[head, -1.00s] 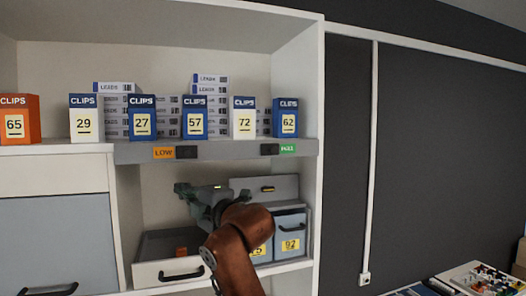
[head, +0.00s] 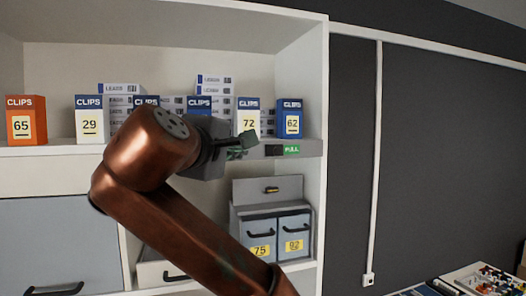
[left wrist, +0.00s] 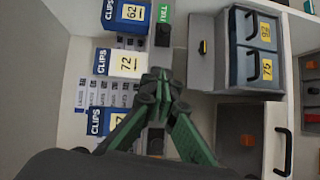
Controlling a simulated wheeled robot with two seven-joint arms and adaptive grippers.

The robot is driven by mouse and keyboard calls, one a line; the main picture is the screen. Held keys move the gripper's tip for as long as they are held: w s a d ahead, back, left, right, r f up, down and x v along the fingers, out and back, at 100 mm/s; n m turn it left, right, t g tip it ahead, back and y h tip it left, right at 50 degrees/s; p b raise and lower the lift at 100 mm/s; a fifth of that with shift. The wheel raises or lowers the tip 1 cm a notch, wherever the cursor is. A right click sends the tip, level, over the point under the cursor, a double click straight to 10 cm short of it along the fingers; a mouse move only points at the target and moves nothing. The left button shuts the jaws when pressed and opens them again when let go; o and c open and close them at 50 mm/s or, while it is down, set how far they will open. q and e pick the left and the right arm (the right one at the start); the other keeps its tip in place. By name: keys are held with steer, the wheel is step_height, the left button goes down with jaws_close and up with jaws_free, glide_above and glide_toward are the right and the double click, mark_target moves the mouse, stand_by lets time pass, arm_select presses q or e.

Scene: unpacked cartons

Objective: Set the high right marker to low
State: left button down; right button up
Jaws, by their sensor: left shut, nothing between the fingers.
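The shelf edge carries a dark right marker (head: 273,151) beside a green FULL label (head: 291,149). The marker (left wrist: 162,36) and label (left wrist: 167,12) also show in the left wrist view. My left gripper (head: 246,143) is shut and empty, at shelf-edge height just left of the right marker. In the left wrist view its green fingertips (left wrist: 160,82) meet, apart from that marker. A second dark marker (left wrist: 155,141) shows between the fingers' bases. The orange LOW label is hidden in the head view behind my arm. My right gripper is in neither view.
Clips boxes, such as 72 (head: 247,116) and 62 (head: 289,118), stand on the shelf just above the edge. Below are blue drawers 75 (head: 259,240) and 92 (head: 294,236) and an open white drawer (left wrist: 278,140). The shelf's right side wall (head: 314,200) is close.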

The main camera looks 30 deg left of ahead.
arm_select(q)
steer(key=w+p, duration=0.1)
steer(key=p, duration=0.4)
glide_toward(268, 151)
steer(key=w+a, duration=0.1)
steer(key=a, duration=0.1)
steer(key=w+p, duration=0.1)
steer(key=w+d+p, duration=0.1)
steer(key=w, duration=0.1)
steer(key=shift+w+d, duration=0.2)
steer(key=shift+w+d+f, duration=0.25)
steer(key=shift+w+d, duration=0.1)
steer(key=shift+w, duration=0.05)
steer(key=shift+a, duration=0.1)
